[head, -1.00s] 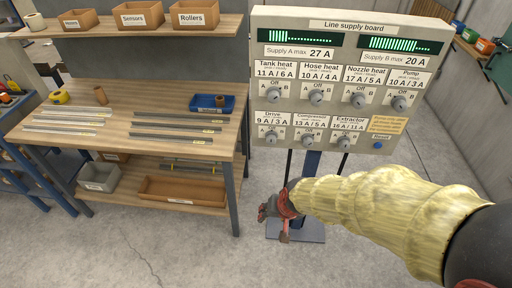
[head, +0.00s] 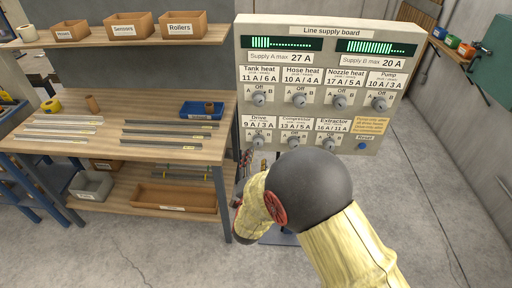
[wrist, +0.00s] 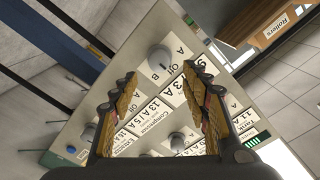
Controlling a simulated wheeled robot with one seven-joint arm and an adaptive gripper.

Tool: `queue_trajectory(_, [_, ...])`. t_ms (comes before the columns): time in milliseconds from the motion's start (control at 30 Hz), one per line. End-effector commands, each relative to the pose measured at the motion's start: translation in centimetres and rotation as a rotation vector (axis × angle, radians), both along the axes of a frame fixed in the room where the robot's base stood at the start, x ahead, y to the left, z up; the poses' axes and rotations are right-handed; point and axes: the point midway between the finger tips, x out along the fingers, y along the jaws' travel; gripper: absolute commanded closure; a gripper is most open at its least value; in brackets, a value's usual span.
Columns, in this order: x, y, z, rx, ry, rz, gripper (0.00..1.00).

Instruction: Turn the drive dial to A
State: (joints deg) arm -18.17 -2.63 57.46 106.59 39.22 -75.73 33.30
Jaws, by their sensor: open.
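The drive dial (head: 258,142) is a round grey knob at the lower left of the line supply board (head: 243,75), under the label "Drive 9 A / 3 A". Its marks are A, Off and B. Its pointer is too small to read surely. In the wrist view the dial (wrist: 158,57) appears between and beyond my fingertips, with the panel turned at a slant. My gripper (wrist: 165,80) is open and empty, its two yellow-orange fingers apart and not visibly touching the dial. In the head view my gripper (head: 243,165) is small, just below and left of the dial, partly hidden by my arm.
The compressor dial (head: 293,143) and extractor dial (head: 329,143) sit right of the drive dial. Several more dials form the row above. A blue reset button (head: 362,146) is at the lower right. A wooden workbench (head: 60,150) with strips stands close on the left.

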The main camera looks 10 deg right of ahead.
Motion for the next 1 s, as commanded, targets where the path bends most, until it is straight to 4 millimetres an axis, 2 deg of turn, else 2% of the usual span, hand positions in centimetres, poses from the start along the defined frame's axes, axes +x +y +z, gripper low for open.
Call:
queue_trajectory(500, [6.3, -2.3, -0.3, 0.003, 0.005, 0.001, 0.53])
queue_trajectory(667, [7.1, -2.5, -0.1, 0.004, 0.004, 0.002, 0.53])
queue_trajectory(900, [7.1, -2.5, -0.1, 0.003, 0.004, 0.002, 0.53])
queue_trajectory(1000, [7.1, -2.5, -0.1, 0.003, 0.005, 0.003, 0.59])
